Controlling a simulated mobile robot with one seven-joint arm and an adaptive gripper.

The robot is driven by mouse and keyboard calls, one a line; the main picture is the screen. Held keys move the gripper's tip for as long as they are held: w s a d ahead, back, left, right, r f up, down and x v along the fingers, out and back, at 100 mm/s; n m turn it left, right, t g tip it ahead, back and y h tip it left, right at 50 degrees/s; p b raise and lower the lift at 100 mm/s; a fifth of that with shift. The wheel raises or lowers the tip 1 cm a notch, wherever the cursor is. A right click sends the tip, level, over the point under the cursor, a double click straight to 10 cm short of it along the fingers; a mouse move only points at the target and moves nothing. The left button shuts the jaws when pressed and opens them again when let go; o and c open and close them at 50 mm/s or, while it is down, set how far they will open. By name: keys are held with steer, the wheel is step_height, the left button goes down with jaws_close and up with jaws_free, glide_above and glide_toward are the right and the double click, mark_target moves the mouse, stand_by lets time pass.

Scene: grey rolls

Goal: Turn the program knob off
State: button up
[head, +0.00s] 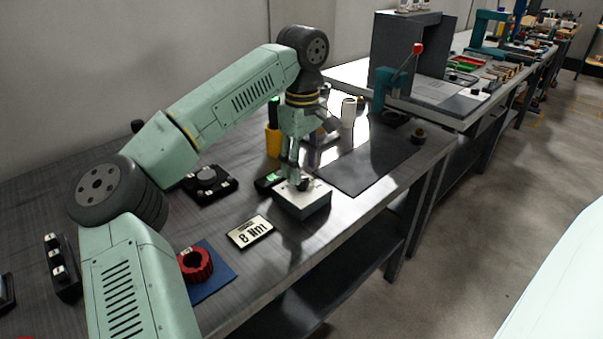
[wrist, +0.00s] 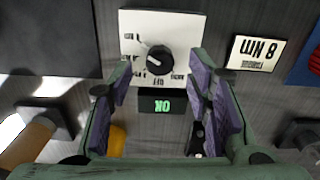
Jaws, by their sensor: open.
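The program knob (wrist: 159,60) is black and round with a pale pointer line. It sits on the white top of a box (wrist: 190,24) with printed marks around the knob. In the wrist view the pointer slants toward the upper left. In the head view the knob (head: 303,184) is partly hidden by my gripper (head: 294,180). My gripper is open, and its two purple-padded fingers (wrist: 162,88) stand on either side of the knob's lower part in the wrist view. I cannot tell whether they touch it. A small display (wrist: 163,105) beside the box glows green and reads "ON".
A torque sign reading "8 Nm" (head: 250,232) lies beside the box. A red ring (head: 195,264) rests on a blue mat (head: 222,283). A dark mat (head: 367,165) lies to the right. A yellow cup (head: 273,143) stands behind my gripper.

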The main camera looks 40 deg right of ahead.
mark_target(302, 183)
steer(key=shift+f, duration=1.5)
jaws_close()
